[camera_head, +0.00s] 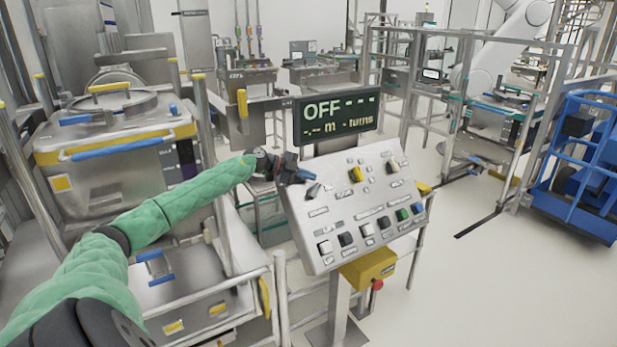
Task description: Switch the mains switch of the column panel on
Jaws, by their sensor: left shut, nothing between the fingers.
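My left arm, in a green sleeve, reaches in from the left. My left gripper (303,178) is shut and empty at the panel's upper left corner. A small dark switch (314,190) shows just beside the fingertips; I cannot tell whether they touch it, and no label on it is legible. My right gripper is not in view.
A yellow box (368,268) with a red button (377,285) sits under the panel. A large steel bin (110,150) with yellow and blue handles stands on the left, behind metal rails. A blue frame (585,170) stands at right.

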